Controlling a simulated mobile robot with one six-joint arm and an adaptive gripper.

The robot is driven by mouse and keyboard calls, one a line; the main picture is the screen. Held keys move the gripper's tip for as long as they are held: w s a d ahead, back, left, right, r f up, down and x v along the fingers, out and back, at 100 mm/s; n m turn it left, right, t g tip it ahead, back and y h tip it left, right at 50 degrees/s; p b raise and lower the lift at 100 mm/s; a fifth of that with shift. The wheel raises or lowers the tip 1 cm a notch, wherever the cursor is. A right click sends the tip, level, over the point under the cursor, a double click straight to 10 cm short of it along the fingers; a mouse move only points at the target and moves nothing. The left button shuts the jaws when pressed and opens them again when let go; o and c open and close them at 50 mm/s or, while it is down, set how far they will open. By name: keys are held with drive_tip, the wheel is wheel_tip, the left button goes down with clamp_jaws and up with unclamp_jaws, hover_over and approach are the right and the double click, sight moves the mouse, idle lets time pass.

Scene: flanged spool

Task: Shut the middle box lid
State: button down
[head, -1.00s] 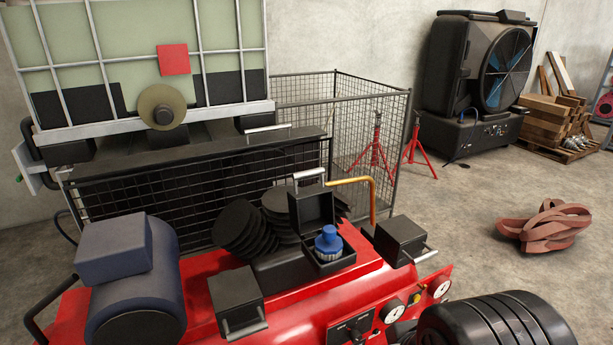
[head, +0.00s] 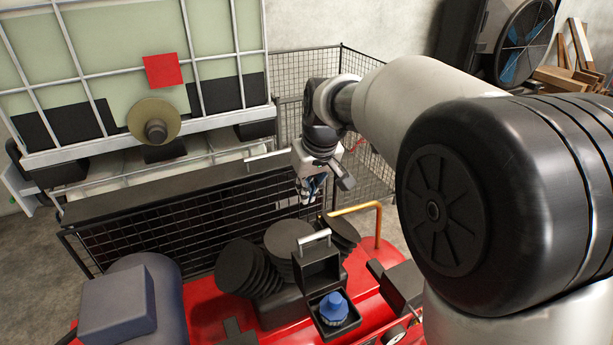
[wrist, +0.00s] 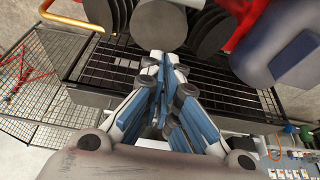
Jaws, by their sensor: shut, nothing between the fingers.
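The middle box (head: 336,327) is a small black box on the red machine, with a blue ribbed cap (head: 333,308) inside. Its black lid (head: 318,270) stands raised at the back, with a pale bar handle (head: 314,237) on top. My gripper (head: 309,196) is shut and empty, above and behind the lid, over the mesh cage and apart from the box. In the wrist view my gripper (wrist: 164,60) points toward the machine.
Black discs (head: 245,268) lean left of the lid. An orange pipe (head: 357,209) rises behind to its right. The right box (head: 403,285) is shut beside my arm. A black mesh cage (head: 190,220) stands behind the machine, with a blue-grey motor (head: 130,300) at left.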

wheel_tip(320, 180, down, 9)
drive_tip(key=shift+s+d+p, duration=0.15)
drive_tip(key=shift+s+p, duration=0.15)
drive_tip(key=shift+s, duration=0.1)
drive_tip(key=shift+s+b, duration=0.1)
drive_tip(key=shift+b, duration=0.45)
drive_tip(key=shift+s+d+r+t+b, duration=0.25)
drive_tip(key=shift+s+t+b, duration=0.05)
drive_tip(key=shift+s+b, duration=0.35)
drive_tip(key=shift+b, duration=0.5)
